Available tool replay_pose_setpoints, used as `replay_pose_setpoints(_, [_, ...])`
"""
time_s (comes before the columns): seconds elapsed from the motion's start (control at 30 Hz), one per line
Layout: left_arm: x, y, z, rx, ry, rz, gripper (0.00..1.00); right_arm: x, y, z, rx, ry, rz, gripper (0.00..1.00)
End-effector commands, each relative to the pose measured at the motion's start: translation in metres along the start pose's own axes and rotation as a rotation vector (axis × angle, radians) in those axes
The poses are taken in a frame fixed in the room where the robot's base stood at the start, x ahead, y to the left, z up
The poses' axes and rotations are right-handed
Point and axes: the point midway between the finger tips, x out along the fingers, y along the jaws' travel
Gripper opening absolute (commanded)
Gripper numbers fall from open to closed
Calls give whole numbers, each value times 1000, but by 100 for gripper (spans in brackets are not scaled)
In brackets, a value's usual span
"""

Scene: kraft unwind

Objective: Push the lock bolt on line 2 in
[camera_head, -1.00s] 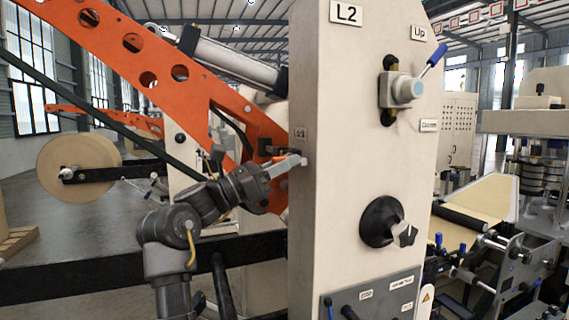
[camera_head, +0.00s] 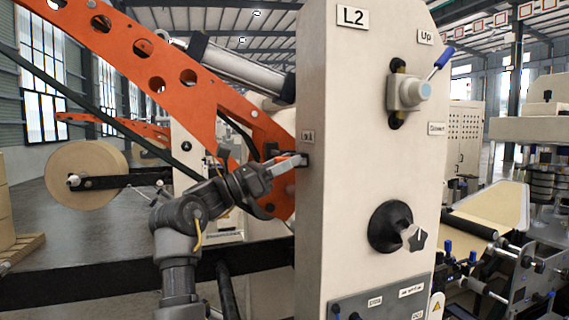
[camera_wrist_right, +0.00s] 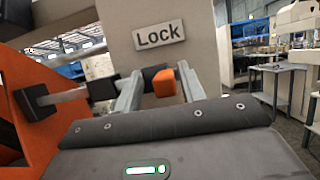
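The white line 2 post (camera_head: 360,160) carries an "L2" plate (camera_head: 352,17). On its left side a small plate, which reads "Lock" (camera_wrist_right: 160,34) in the wrist view, sits above the lock bolt. The bolt's orange end (camera_wrist_right: 164,84) has a black part beside it. A steel rod (camera_wrist_right: 70,96) with black blocks lies to its left, by the orange arm (camera_head: 215,95). My right gripper (camera_wrist_right: 158,80) is open, its fingers apart on either side of the orange end. In the head view my right gripper (camera_head: 287,165) reaches the post's left face. My left gripper is not in view.
A lever with a blue handle (camera_head: 443,57) points up by the "Up" plate (camera_head: 426,37). Below are a black knob (camera_head: 391,227) and a grey panel (camera_head: 385,298). A kraft roll (camera_head: 88,173) stands at the left. A dark beam (camera_head: 90,262) crosses low.

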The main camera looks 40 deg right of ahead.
Motion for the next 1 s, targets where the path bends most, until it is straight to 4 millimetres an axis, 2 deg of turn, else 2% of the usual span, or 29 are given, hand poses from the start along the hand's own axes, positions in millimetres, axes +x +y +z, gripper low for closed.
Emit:
replay_pose_setpoints(0.17, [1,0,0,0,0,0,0,-2,0,-1,-1,1,0,40])
replay_pose_setpoints(0.27, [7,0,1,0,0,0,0,-10,0,-3,-1,2,3,40])
replay_pose_setpoints(0.67, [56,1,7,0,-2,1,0,-85,1,-6,-2,-2,2,40])
replay_pose_setpoints(1.0, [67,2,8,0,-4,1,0,-107,2,-2,-1,1,1,40])
